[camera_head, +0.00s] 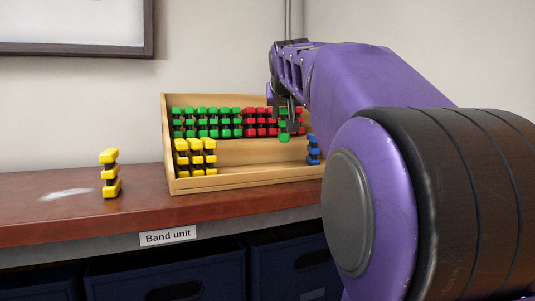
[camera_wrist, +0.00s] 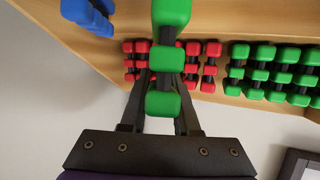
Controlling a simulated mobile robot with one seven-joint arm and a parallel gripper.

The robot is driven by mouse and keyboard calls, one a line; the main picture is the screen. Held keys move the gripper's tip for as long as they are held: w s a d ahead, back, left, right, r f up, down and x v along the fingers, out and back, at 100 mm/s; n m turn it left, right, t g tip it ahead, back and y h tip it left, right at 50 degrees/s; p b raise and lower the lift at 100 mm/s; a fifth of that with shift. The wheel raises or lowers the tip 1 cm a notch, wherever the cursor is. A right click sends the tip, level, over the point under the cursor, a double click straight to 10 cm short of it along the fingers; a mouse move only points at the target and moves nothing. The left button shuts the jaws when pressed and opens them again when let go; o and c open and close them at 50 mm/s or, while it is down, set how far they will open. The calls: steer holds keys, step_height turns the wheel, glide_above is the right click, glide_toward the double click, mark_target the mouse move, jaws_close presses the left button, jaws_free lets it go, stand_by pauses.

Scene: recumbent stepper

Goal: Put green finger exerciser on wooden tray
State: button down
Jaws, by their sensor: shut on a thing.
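My gripper (camera_head: 285,106) is shut on a green finger exerciser (camera_head: 284,125) and holds it at the right part of the wooden tray (camera_head: 250,181). In the wrist view, the held exerciser's stacked green blocks (camera_wrist: 165,59) stand between my gripper's fingers (camera_wrist: 160,88). The tray is a tiered wooden box on the counter. Its upper row holds several green exercisers (camera_head: 205,122) and red exercisers (camera_head: 257,122). Whether the held one touches the tray, I cannot tell.
Several yellow exercisers (camera_head: 195,158) stand in the tray's lower left, and a blue one (camera_head: 313,150) in its lower right. Another yellow exerciser (camera_head: 110,173) stands alone on the brown counter (camera_head: 60,220). The tray's lower middle is clear. Dark bins (camera_head: 165,275) sit below.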

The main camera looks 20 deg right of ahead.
mark_target(282, 139)
step_height(282, 139, down, 6)
steer(key=shift+f+b, duration=0.25)
steer(key=shift+b, duration=0.4)
steer(key=shift+f, duration=0.1)
steer(key=c, duration=0.7)
jaws_free()
steer(key=shift+o, duration=0.2)
